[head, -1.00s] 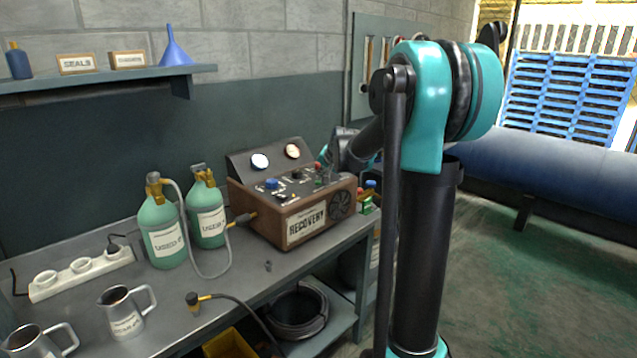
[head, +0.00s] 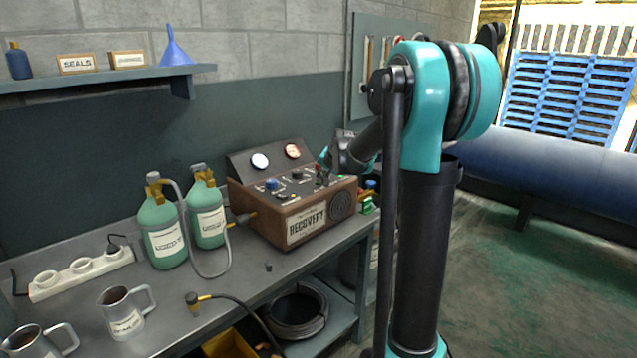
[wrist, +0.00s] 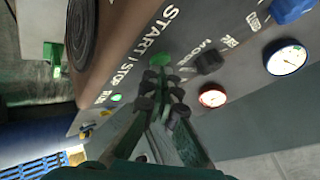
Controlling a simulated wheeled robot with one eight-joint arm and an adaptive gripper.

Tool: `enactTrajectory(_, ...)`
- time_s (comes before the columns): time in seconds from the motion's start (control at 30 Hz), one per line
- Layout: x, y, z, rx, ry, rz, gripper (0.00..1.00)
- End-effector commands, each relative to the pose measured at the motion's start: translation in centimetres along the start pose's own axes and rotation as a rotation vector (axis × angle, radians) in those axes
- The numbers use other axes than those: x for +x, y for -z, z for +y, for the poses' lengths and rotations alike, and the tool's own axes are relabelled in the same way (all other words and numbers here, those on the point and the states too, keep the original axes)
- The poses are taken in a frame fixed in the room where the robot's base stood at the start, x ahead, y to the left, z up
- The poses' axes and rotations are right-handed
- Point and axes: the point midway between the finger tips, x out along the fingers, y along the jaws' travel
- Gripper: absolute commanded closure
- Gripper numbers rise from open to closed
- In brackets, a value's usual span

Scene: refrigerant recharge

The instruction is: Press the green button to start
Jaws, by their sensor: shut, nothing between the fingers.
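The recovery machine (head: 262,215) is a brown box with a dark sloped control panel, standing on the bench. In the wrist view, the green button (wrist: 160,58) lies by the START / STOP lettering, just past my fingertips. My gripper (wrist: 162,88) is shut and empty, tips pointing at the panel beside the button. I cannot tell whether they touch it. A small green light (wrist: 116,97) glows by the RUN label. In the head view my gripper (head: 324,172) is over the panel's right end, and the button cannot be made out behind it.
A dark knob (wrist: 208,62), a blue knob (wrist: 290,10) and two round gauges sit on the panel near my fingers. Two green cylinders (head: 163,240) with a hose stand left of the machine. Metal jugs (head: 124,312) and a power strip (head: 82,272) are further left.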

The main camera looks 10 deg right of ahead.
Motion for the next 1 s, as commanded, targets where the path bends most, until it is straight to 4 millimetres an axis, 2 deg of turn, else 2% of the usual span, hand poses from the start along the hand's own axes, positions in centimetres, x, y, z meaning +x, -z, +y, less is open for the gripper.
enactTrajectory(1.0,-0.69,0.49,-0.52,0.0,0.0,0.0,1.0)
